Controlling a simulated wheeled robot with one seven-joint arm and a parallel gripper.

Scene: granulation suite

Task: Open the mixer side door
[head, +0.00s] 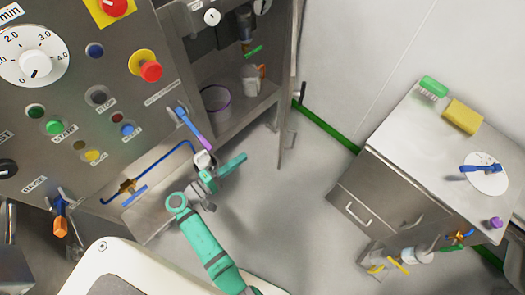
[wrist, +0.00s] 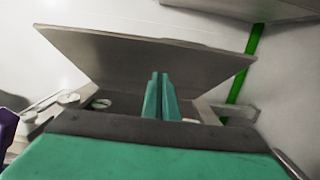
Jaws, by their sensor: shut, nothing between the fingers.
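The mixer (head: 95,125) is a grey steel cabinet with a control panel at the left of the head view. Its side opening shows shelves inside. A thin steel door panel (head: 290,100) stands out at the opening's right edge, seen nearly edge-on, so the door looks swung open. My gripper (head: 235,163) is below the opening, left of the panel's lower end and apart from it. In the wrist view a broad grey panel (wrist: 140,55), probably this door, spans behind my fingers (wrist: 161,97). The teal fingers are together and empty; whether they touch the panel is unclear.
A purple-rimmed container (head: 216,99) and a white bottle (head: 250,80) sit on the inner shelf. A blue-purple handle (head: 190,125) juts out near my wrist. A steel cabinet (head: 385,185) stands at right. Grey floor (head: 285,215) between is clear.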

